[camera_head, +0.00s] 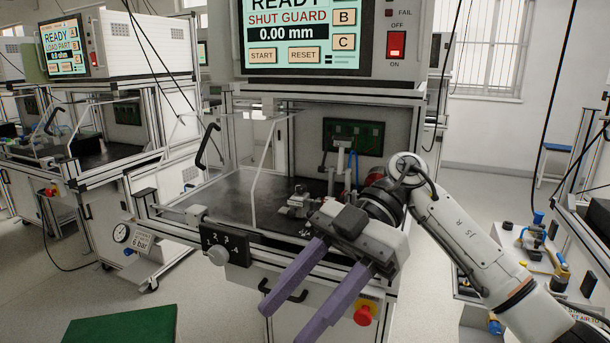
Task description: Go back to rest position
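My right gripper (290,322) reaches in from the right, in front of the test machine (365,95). Its two long purple fingers are spread apart with nothing between them, pointing down and to the left. Its body covers part of the machine's front edge and some of the fixture (298,202) on the dark work surface (225,195). My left arm and gripper are not in view. The machine screen (303,35) reads READY and SHUT GUARD with 0.00 mm.
A clear guard frame with a black handle (207,146) stands at the machine's left. A numbered selector knob (219,255) and red stop button (364,316) are on the front. A cart with parts (540,245) stands right. A green mat (122,327) lies lower left.

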